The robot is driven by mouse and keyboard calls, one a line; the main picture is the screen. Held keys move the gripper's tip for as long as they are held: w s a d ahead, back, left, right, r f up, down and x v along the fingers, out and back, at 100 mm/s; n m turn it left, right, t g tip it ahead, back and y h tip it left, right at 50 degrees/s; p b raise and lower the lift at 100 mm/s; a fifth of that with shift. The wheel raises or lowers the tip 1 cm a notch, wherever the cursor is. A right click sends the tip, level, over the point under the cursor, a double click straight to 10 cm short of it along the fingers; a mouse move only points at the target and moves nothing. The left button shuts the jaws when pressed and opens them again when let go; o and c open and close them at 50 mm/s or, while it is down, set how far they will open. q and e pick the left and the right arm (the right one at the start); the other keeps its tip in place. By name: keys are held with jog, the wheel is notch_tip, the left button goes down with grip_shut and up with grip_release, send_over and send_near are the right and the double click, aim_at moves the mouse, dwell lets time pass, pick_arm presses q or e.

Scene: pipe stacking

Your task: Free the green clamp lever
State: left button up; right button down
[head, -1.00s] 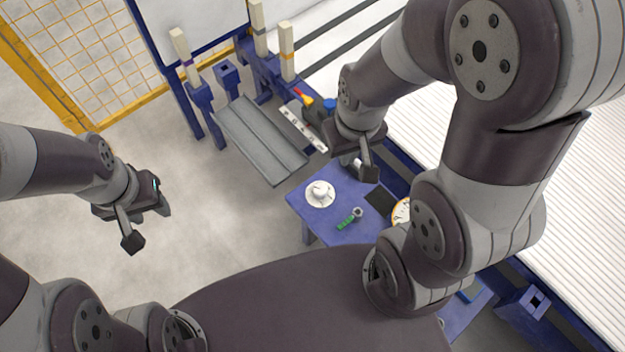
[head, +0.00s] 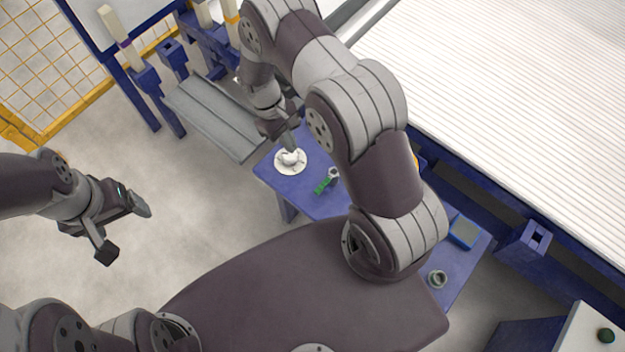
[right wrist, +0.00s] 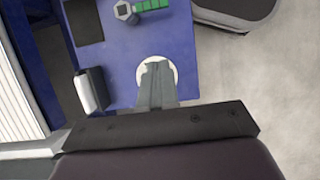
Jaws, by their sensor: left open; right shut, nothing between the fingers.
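A small green piece with a grey metal ring (head: 326,182), which looks like the clamp lever, lies on the blue table beside the white round disc (head: 290,168). The green part also shows at the top of the right wrist view (right wrist: 152,5). My right gripper (head: 291,150) points down over the disc. In the right wrist view its fingers (right wrist: 157,72) are together, empty, and cover much of the disc. I cannot tell whether they touch it. My left gripper (head: 125,228) is open and empty over bare floor at the left.
The blue table (head: 313,205) is partly hidden by my right arm. A grey trough (head: 212,118) is behind it to the left. A grey ring (head: 437,279) and a blue box (head: 464,232) are at the right. A dark square (right wrist: 85,22) lies near the green part.

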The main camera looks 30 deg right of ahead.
aim_at(327, 181)
jog(key=shift+w, duration=0.1)
jog(key=x, duration=1)
jog(key=shift+b, duration=0.3)
pick_arm(q)
jog(key=shift+r+p, duration=0.1)
jog(key=shift+p, duration=0.3)
pick_arm(e)
jog(key=shift+s+d+r, duration=0.1)
jog(key=shift+s+d, duration=0.15)
jog(key=shift+s, duration=0.35)
jog(key=shift+s+d+f, duration=0.1)
jog(key=shift+s+d, duration=0.15)
jog(key=shift+s, duration=0.4)
jog(key=shift+s+d+r, duration=0.1)
jog(key=shift+s+d, duration=0.15)
jog(key=shift+s, duration=0.35)
pick_arm(q)
jog(key=shift+s, duration=0.1)
